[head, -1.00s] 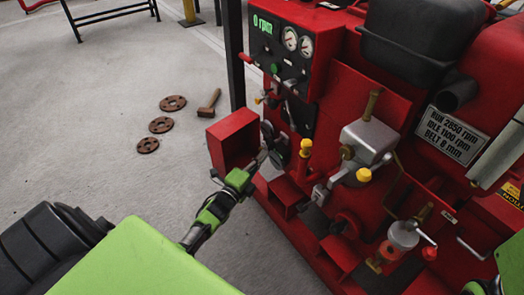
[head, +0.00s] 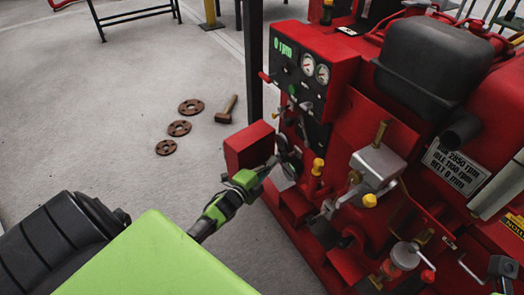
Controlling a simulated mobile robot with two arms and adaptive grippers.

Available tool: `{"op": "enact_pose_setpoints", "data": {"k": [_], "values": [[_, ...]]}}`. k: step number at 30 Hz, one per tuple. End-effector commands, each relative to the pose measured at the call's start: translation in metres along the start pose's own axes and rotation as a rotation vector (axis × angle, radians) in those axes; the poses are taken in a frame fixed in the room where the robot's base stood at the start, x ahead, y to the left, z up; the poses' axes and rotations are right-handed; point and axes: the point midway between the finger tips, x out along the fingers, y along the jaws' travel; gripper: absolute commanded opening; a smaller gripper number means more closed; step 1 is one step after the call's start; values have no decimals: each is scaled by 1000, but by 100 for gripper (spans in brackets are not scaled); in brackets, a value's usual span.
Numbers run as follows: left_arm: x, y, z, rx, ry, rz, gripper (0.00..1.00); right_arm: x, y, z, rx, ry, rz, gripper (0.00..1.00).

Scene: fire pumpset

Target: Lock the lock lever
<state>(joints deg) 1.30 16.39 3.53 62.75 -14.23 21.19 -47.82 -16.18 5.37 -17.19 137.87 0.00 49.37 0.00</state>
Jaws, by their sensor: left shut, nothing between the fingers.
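My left gripper (head: 271,166) is shut and empty. Contact with these parts cannot be told. Small levers and knobs sit on the panel's lower part (head: 303,108). A crank with a red knob (head: 427,275) is at the lower right. I cannot tell which of these is the lock lever. Part of what seems my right gripper (head: 503,268) shows at the right edge; its fingers are not clear.
The red pumpset (head: 345,125) fills the right side, with yellow-capped fittings (head: 318,167) and a grey metal block (head: 377,165) standing out near my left gripper. Several rusty discs (head: 179,128) and a hammer (head: 227,109) lie on the floor.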

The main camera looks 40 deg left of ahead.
Motion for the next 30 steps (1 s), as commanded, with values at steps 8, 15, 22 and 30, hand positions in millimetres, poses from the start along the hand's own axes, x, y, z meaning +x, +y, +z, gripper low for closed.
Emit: {"op": "enact_pose_setpoints", "data": {"k": [8, 15, 22, 30], "values": [[-52, 1, 0, 1, 0, 4, 0, 0, 0, 0, 0, 0, 0, 30], [-93, 1, 0, -1, 0, 2, 0, 0, 0, 0, 0, 0, 0, 30], [-110, 0, 0, -1, -1, 1, 0, 0, 0, 0, 0, 0, 0, 30], [-111, 0, 0, -1, -1, 0, 0, 0, 0, 0, 0, 0, 0, 30]]}}
